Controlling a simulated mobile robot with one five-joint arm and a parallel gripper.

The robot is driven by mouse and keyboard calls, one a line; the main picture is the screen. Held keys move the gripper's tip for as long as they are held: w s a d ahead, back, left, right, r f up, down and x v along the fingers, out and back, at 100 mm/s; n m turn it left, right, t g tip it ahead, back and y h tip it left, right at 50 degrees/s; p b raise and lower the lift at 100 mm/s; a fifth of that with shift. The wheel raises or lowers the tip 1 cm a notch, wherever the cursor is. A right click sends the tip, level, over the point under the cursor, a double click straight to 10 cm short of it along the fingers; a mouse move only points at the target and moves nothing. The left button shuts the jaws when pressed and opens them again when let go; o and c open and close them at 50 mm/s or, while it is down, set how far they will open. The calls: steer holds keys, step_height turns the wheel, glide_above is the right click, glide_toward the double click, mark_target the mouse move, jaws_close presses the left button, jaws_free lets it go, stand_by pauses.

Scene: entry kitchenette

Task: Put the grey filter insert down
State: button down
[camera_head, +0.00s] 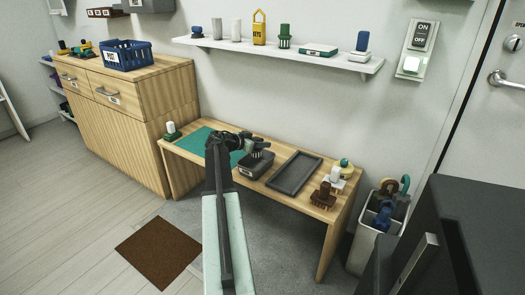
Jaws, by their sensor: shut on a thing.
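My gripper (246,143) is above the low wooden bench, over the right edge of the teal mat (199,139). It is shut on a small dark grey thing (258,147), which looks like the grey filter insert. The gripper partly hides it. I cannot tell whether the insert touches the box.
A dark grey tray (294,173) lies on the bench (222,175), right of the box. Small items, including a brown block (323,196), crowd the bench's right end. A grey bin (377,218) stands right of the bench. A loaded shelf (280,52) hangs above.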

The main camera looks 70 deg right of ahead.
steer(key=shift+f+b, duration=2.2)
steer(key=shift+f, duration=0.2)
steer(key=c, duration=1)
jaws_free()
steer(key=shift+r, duration=0.1)
steer(key=shift+r, duration=0.15)
steer(key=shift+r+p, duration=0.65)
steer(key=shift+p, duration=0.25)
steer(key=p+v, duration=0.4)
steer(key=v, duration=0.7)
steer(key=shift+w+a, duration=0.2)
steer(key=shift+a, duration=0.2)
